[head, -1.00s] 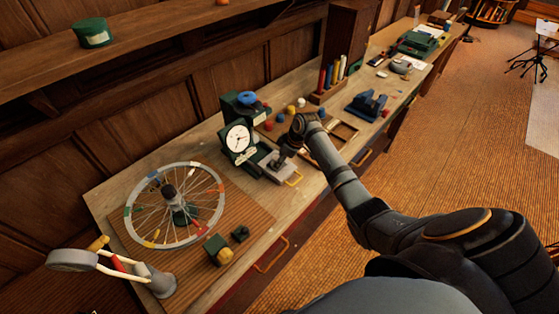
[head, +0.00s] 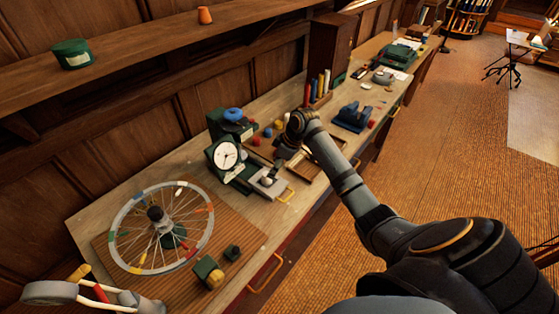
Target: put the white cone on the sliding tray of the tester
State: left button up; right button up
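The tester is a dark green block with a round white dial (head: 225,155), standing on the bench. Its grey sliding tray (head: 259,193) is pulled out towards the front and has a yellow handle. A small whitish piece, apparently the white cone (head: 267,181), sits on the tray; its shape is too small to make out. My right gripper (head: 278,168) points down just above and behind this piece. Its fingers are dark and small, so I cannot tell whether they are open or whether they touch the piece.
A spoked wheel (head: 143,213) stands on a brown mat at the left. Red, blue and yellow pieces (head: 267,132) lie behind my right gripper. A rack of coloured rods (head: 319,90) and a blue device (head: 352,117) stand farther along the bench.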

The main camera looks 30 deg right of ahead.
jog(key=v, duration=0.5)
jog(key=shift+r+b, duration=0.15)
jog(key=shift+b, duration=0.15)
